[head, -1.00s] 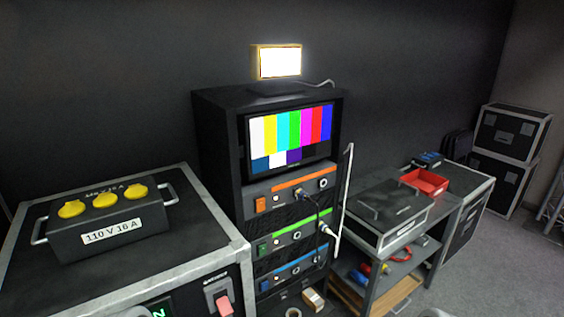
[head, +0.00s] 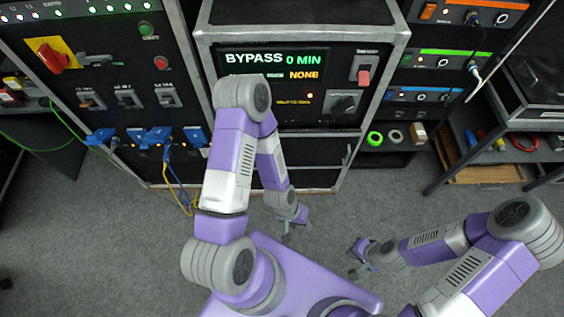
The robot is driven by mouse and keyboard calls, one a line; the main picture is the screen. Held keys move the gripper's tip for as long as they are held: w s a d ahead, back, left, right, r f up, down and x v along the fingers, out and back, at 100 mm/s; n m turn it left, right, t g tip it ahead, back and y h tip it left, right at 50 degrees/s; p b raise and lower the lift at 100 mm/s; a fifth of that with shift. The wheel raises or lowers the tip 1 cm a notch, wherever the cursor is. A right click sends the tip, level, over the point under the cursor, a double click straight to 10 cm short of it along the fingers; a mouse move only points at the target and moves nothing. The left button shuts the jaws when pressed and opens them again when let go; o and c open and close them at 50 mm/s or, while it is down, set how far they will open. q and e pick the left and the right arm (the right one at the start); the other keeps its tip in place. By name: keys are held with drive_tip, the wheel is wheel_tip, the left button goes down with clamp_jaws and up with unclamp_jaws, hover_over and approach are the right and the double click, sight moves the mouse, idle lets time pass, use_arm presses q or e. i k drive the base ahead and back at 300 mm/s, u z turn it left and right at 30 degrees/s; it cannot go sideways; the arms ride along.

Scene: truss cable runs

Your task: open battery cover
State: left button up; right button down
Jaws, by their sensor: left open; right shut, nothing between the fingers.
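The black cabinet with grey metal edging (head: 205,38) stands ahead at top centre and has a display reading BYPASS, 0 MIN and NONE (head: 285,66). A black lower front panel (head: 310,147) lies below the display; it looks closed, and a small handle (head: 347,155) shows at its right. I cannot tell for sure that this panel is the battery cover. My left arm hides part of the front. My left gripper (head: 293,222) is open and empty above the floor in front of the cabinet. My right gripper (head: 361,260) is shut and empty, lower right, apart from the cabinet.
A power panel with a red rotary switch (head: 53,57) and blue plugs (head: 155,138) stands left, with yellow and blue cables hanging to the floor. A rack (head: 430,60) and a shelf table (head: 505,150) stand right. Grey carpet (head: 390,195) is clear before the cabinet.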

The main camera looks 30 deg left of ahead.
sight(308, 149)
drive_tip(key=u, duration=0.15)
drive_tip(key=i, duration=0.4)
drive_tip(key=u, duration=0.85)
drive_tip(key=k, duration=0.4)
drive_tip(key=z, duration=0.8)
drive_tip(key=i, duration=0.65)
drive_tip(key=u, duration=0.25)
